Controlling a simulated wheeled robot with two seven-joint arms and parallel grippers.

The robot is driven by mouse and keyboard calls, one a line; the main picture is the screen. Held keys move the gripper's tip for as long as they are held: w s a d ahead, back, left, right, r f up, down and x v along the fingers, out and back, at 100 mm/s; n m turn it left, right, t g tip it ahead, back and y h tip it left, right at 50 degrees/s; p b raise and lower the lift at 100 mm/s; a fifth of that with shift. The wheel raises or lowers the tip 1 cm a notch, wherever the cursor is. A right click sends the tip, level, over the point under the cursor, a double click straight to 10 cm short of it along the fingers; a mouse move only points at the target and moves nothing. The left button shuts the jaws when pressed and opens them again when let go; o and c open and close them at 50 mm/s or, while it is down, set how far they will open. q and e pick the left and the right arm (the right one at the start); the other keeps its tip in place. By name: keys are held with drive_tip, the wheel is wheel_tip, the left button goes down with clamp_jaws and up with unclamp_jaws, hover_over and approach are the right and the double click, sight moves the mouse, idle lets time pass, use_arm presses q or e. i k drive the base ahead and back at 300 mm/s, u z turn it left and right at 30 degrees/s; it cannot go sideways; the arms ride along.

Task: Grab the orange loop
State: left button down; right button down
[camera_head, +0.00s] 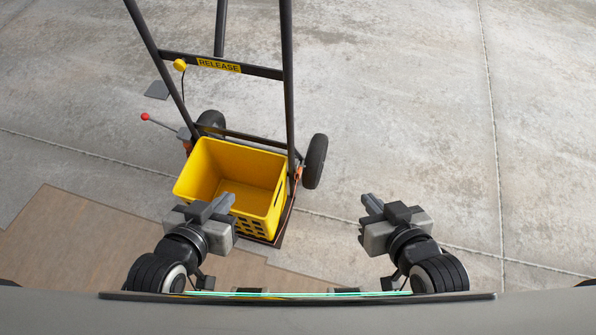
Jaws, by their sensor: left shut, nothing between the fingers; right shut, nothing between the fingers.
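A small orange piece (298,173) shows at the right side of the yellow crate, by the cart's right wheel. It is too small to tell whether it is a loop. Another orange bit (187,147) shows by the crate's back left corner. My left gripper (223,203) is shut and empty, in front of the yellow crate (266,212) in the picture and hiding part of its front. My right gripper (369,204) is shut and empty over bare floor, right of the crate and apart from the orange pieces.
The crate sits at the foot of a dark hand cart (288,80) with a "RELEASE" label (219,65). Its right wheel (315,161) stands beside the crate. A red-knobbed lever (145,117) sticks out left. A brown board (80,245) lies lower left. The concrete at right is clear.

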sight(298, 171)
drive_tip(key=u, duration=0.1)
drive_tip(key=k, duration=0.9)
drive_tip(key=z, duration=0.3)
drive_tip(key=i, duration=0.75)
drive_tip(key=u, duration=0.95)
drive_tip(key=i, duration=0.55)
